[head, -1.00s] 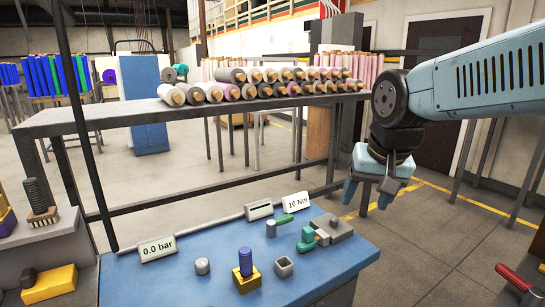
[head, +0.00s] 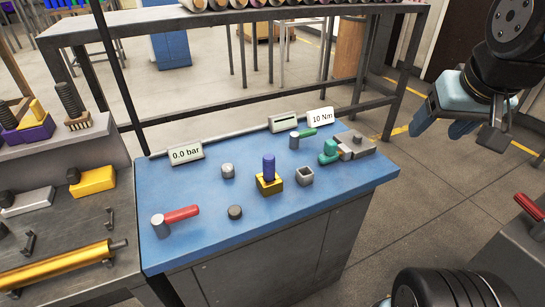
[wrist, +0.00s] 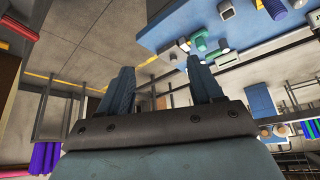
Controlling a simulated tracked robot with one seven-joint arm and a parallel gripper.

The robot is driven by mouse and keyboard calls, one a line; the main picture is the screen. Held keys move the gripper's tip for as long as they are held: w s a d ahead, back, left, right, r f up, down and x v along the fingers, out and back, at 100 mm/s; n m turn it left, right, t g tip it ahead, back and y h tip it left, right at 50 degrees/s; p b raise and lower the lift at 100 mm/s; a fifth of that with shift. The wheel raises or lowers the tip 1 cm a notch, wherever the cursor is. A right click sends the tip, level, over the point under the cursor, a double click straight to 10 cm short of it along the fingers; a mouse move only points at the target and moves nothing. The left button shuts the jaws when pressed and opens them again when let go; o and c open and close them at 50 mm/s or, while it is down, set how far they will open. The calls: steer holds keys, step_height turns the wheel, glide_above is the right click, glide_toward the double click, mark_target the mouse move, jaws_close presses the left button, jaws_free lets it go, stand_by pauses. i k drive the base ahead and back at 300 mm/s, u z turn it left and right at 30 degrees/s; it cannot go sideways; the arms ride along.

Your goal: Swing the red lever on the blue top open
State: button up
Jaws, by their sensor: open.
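The red lever (head: 182,214) lies flat on the near-left part of the blue top (head: 220,240). Its left end joins a short grey upright pivot (head: 160,226), and the arm points right. My gripper (head: 458,132) is open and empty in the air at the right, beyond the blue top's right edge and far from the red lever. In the wrist view my gripper's two fingers (wrist: 160,85) are spread with nothing between them. The blue top (wrist: 180,22) shows there upper right.
Another red handle (head: 530,207) is at the right edge. A rack frame stands behind.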

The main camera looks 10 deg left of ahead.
mark_target(159, 223)
steer(key=z, duration=1.4)
steer(key=i, duration=0.1)
steer(key=u, duration=3.2)
